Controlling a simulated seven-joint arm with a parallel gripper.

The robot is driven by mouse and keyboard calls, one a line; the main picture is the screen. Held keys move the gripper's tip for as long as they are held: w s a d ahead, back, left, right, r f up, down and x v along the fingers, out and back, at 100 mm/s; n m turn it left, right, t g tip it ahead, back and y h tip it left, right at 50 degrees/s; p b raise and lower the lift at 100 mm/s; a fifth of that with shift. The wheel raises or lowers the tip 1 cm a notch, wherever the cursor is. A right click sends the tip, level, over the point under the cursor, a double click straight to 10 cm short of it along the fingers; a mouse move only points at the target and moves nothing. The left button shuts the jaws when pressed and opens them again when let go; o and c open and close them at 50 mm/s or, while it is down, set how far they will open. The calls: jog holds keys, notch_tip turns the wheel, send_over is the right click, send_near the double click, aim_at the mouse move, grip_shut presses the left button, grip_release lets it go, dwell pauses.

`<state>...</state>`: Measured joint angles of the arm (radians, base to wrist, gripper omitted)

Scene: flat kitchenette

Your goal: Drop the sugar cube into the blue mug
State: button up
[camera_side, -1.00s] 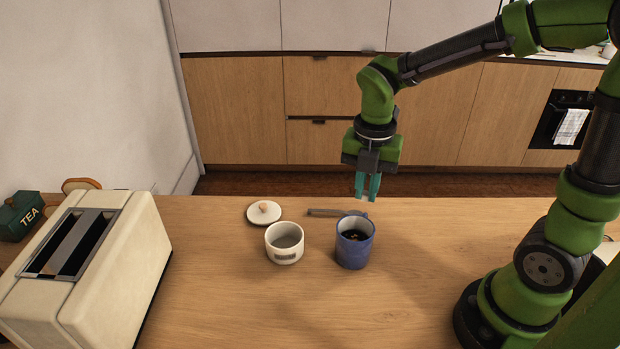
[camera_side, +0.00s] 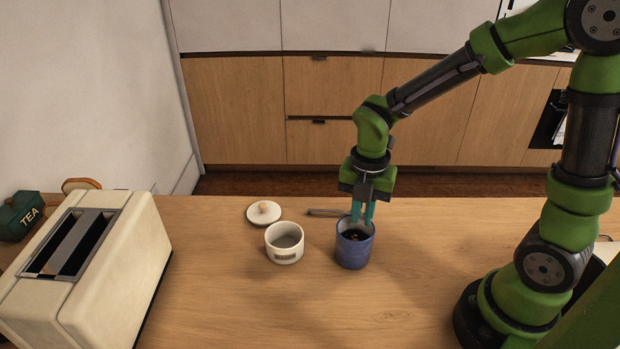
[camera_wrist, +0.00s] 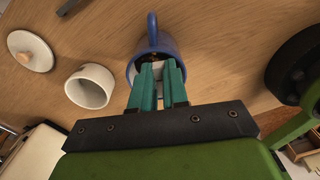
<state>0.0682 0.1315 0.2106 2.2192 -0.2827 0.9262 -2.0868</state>
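The blue mug (camera_side: 354,254) stands upright on the wooden counter with dark contents inside; in the wrist view its rim and handle (camera_wrist: 153,30) show beyond the fingers. My gripper (camera_side: 362,218) points down with its teal fingertips at the mug's far rim, over or just inside the opening; I cannot tell exactly which. In the wrist view the fingers (camera_wrist: 159,76) are closed around a small white block, the sugar cube (camera_wrist: 158,73), partly hidden by them. In the side view the cube is too hidden to make out.
A white sugar pot (camera_side: 284,246) stands open just left of the mug, with its lid (camera_side: 264,212) behind it. A thin dark utensil (camera_side: 324,212) lies behind the mug. A cream toaster (camera_side: 110,270) and green tea tin (camera_side: 20,215) are at left. The front counter is clear.

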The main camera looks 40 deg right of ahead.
jog(key=o, duration=0.5)
jog(key=shift+r, duration=0.1)
notch_tip(320, 180, up, 17)
jog(key=shift+f, duration=0.1)
dwell(0.3)
